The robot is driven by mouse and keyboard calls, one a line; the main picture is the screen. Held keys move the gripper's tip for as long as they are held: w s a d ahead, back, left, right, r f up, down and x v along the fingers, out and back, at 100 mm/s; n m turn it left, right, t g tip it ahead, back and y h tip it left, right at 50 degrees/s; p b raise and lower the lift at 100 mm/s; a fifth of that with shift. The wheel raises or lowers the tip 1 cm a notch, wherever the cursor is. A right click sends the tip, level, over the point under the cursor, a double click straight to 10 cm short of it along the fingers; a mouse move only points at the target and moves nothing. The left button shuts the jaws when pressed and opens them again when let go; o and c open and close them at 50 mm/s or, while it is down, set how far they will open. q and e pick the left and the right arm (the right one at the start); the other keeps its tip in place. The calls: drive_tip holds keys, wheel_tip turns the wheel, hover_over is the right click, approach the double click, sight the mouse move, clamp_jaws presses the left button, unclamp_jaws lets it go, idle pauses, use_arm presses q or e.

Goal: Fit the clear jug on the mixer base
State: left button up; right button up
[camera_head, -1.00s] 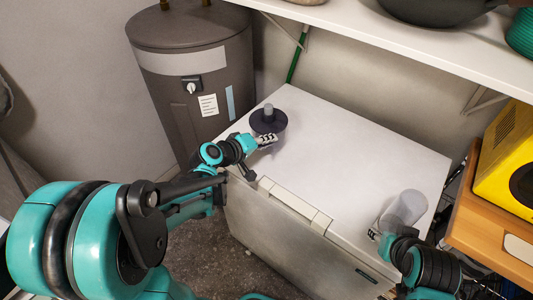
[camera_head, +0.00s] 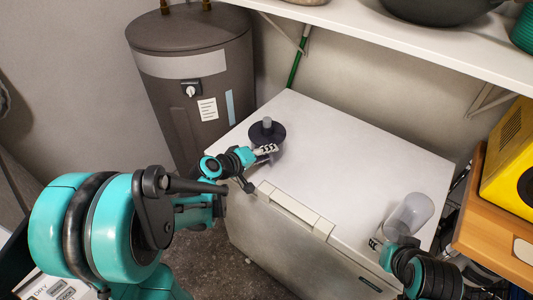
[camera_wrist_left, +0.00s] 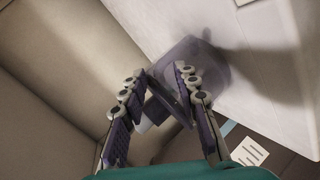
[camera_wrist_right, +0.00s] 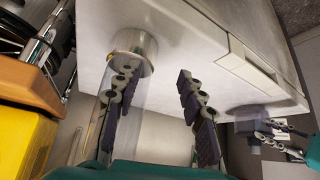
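The mixer base (camera_head: 267,131) is a dark round disc with a short grey post, at the far left part of the white top. My left gripper (camera_head: 266,150) is at its near edge. In the left wrist view the left gripper (camera_wrist_left: 158,72) has its fingers apart, with a dark part of the base (camera_wrist_left: 190,58) beyond and between them; contact cannot be told. The clear jug (camera_head: 409,214) is at the right end of the white top. My right gripper (camera_head: 376,243) is beside it, fingers apart. The right wrist view shows the jug (camera_wrist_right: 135,45) behind one finger of the right gripper (camera_wrist_right: 158,72).
The white chest (camera_head: 340,150) has clear space between base and jug. A grey tank (camera_head: 190,85) stands at the left. A white shelf (camera_head: 400,45) overhangs the back. A wooden surface (camera_head: 490,225) with a yellow appliance (camera_head: 510,160) is at the right.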

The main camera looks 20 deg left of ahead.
use_arm(q)
drive_tip(key=p+v, duration=0.4)
drive_tip(key=v, duration=0.8)
drive_tip(key=s+d+m+g+y, duration=0.4)
drive_tip(key=s+m, duration=0.4)
drive_tip(key=s, duration=0.3)
drive_tip(key=shift+d+r+y, duration=0.2)
drive_tip(key=shift+d+y, duration=0.4)
drive_tip(key=shift+d, duration=0.45)
drive_tip(key=shift+o, duration=0.4)
idle(1.0)
